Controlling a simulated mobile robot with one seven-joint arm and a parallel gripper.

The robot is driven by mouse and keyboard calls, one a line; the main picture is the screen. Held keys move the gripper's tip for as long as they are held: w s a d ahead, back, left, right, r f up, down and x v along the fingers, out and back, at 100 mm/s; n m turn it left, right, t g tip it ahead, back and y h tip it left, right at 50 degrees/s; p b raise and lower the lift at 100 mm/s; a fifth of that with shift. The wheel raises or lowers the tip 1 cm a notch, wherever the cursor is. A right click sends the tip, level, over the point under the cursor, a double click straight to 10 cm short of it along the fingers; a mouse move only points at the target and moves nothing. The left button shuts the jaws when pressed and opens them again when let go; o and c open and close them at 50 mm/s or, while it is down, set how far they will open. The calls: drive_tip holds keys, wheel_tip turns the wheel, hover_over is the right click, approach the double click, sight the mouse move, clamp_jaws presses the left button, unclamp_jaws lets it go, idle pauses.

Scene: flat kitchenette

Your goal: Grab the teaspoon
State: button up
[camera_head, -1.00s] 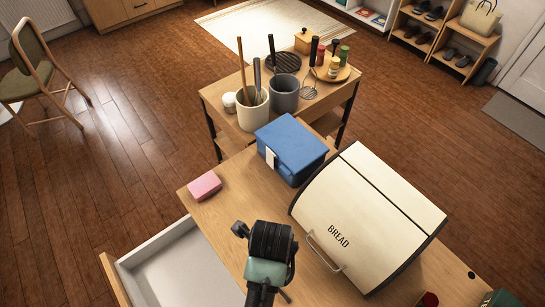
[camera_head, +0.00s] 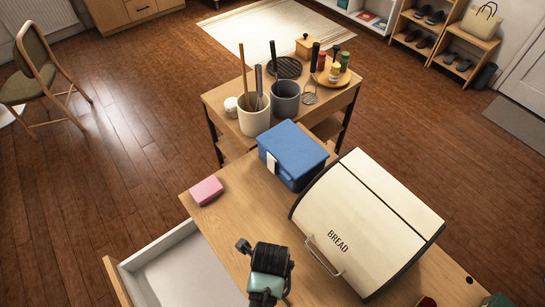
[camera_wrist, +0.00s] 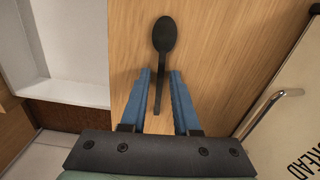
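A dark teaspoon (camera_wrist: 164,36) lies on the wooden countertop (camera_wrist: 220,50) in the wrist view. Its bowl points away from me, beyond the fingertips, and its handle runs back between the fingers. My gripper (camera_wrist: 160,73) is open, with one blue finger on each side of the handle. I see a gap on both sides of the handle, and neither finger clearly touches it. How high the fingertips are above the counter is hard to tell. In the head view my arm hides the fingers, and I cannot make out the teaspoon there.
A cream bread box (camera_head: 365,230) with a metal handle stands close on the right. An open white drawer (camera_head: 185,272) is on the left. A pink sponge (camera_head: 206,190) and a blue box (camera_head: 291,150) lie farther back. A utensil trolley (camera_head: 225,97) stands beyond the counter.

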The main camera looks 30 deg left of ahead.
clamp_jaws()
